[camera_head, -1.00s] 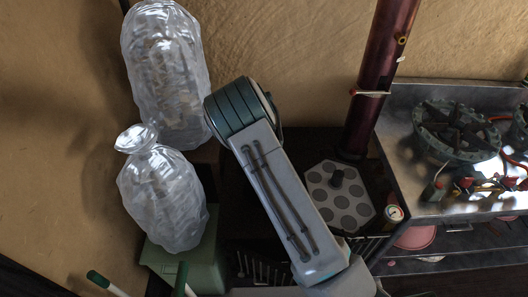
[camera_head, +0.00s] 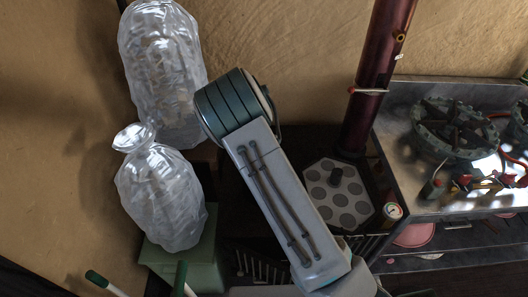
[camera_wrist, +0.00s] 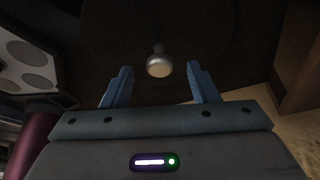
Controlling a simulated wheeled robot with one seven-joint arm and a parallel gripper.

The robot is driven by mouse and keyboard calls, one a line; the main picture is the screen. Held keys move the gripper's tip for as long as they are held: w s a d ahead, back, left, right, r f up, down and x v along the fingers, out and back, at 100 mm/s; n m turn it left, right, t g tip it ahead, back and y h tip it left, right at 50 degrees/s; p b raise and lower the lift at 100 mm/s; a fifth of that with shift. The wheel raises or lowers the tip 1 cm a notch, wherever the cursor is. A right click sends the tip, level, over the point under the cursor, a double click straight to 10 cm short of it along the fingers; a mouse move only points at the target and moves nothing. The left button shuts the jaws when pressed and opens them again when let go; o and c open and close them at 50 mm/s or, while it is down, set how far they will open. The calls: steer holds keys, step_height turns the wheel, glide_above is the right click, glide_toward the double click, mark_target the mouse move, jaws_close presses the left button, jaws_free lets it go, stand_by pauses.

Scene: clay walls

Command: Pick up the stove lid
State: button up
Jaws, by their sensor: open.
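In the wrist view a pale, rounded metal knob (camera_wrist: 159,66) stands on a dark surface that looks like the stove lid (camera_wrist: 205,35). The lid's outline is lost in shadow. My gripper (camera_wrist: 159,70) is open, with its two blue fingers spread to the left and right of the knob. The knob appears between the fingertips, with a gap on each side; I cannot tell how far beyond them it lies. In the head view my arm hides the gripper and the knob.
A pale polygonal plate (camera_head: 352,211) with grey discs lies right of my arm, beside a dark red pipe (camera_head: 373,85). A metal counter (camera_head: 405,160) with a gas burner (camera_head: 452,128) is at the right.

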steer(key=v, duration=1)
steer(key=shift+r, duration=0.25)
steer(key=shift+s+a, duration=0.1)
steer(key=shift+s, duration=0.05)
steer(key=shift+c, duration=0.2)
